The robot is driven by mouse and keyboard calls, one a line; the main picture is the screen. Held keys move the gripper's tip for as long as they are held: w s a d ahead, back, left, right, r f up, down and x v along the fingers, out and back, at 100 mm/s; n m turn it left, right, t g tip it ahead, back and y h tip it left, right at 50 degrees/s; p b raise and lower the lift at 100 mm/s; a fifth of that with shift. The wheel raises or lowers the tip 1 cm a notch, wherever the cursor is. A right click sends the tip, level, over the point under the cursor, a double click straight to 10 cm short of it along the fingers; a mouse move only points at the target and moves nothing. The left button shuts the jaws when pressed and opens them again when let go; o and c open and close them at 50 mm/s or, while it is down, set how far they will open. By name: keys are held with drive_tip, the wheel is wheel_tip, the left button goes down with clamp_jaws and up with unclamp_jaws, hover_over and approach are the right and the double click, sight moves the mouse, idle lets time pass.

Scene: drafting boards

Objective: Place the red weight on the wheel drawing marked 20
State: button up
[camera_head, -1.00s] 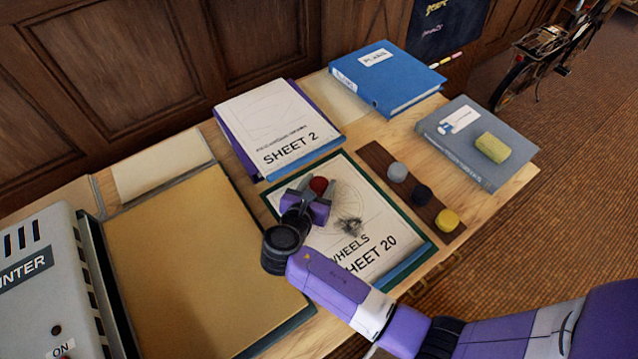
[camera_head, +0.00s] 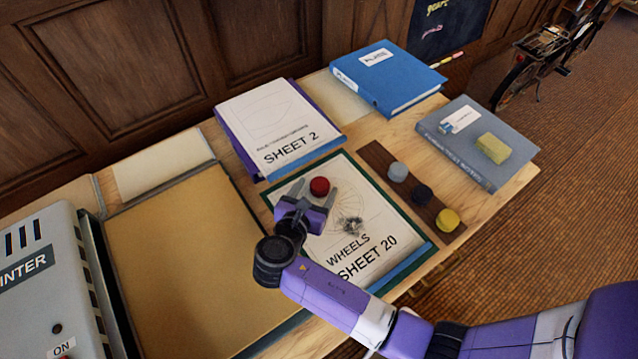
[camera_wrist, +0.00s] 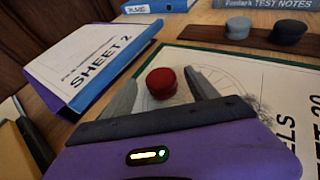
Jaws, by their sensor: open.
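The red weight (camera_head: 319,187) rests on the wheel drawing marked SHEET 20 (camera_head: 383,244), near the drawing's upper left part. My gripper (camera_head: 313,189) is open, with its two fingers on either side of the red weight and clear of it. In the wrist view the red weight (camera_wrist: 161,83) stands upright between the spread fingertips (camera_wrist: 160,85), on the sheet. My gripper and forearm hide part of the drawing's left side.
A brown strip (camera_head: 378,163) right of the drawing holds a grey weight (camera_head: 397,171), a dark weight (camera_head: 421,195) and a yellow weight (camera_head: 448,219). SHEET 2 (camera_head: 280,120) lies behind.

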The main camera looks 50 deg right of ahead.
drive_tip(key=v, duration=0.8)
drive_tip(key=shift+s+a+r, duration=0.1)
drive_tip(key=shift+s+a, duration=0.05)
drive_tip(key=shift+a, duration=0.2)
